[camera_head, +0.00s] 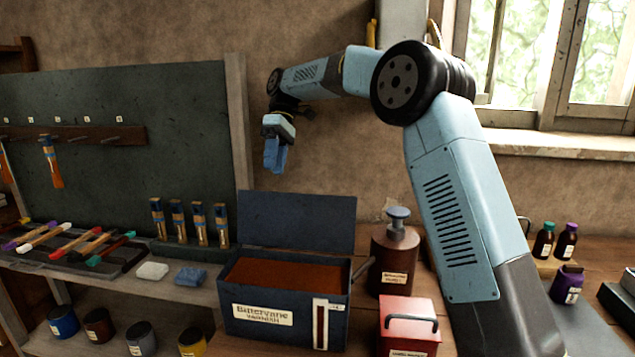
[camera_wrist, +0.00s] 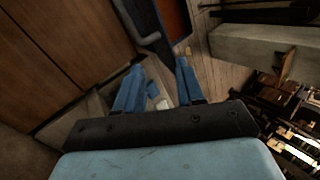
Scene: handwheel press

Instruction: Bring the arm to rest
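My light blue arm rises at the right of the head view and reaches left across the wall. My gripper (camera_head: 275,168) hangs with its blue fingers pointing down, in the air above the open dark blue box (camera_head: 290,332) and apart from everything. In the wrist view, the two fingers of my gripper (camera_wrist: 159,66) stand apart with nothing held between them. A small white block and a blue block show beyond them, well below.
A dark tool board (camera_head: 110,130) with a hanging brush (camera_head: 52,165) stands at left. Several upright tools, a white block (camera_head: 152,271) and a blue block (camera_head: 191,277) lie below. A brown canister (camera_head: 394,262) and red box (camera_head: 409,320) stand near my arm. Air around the gripper is free.

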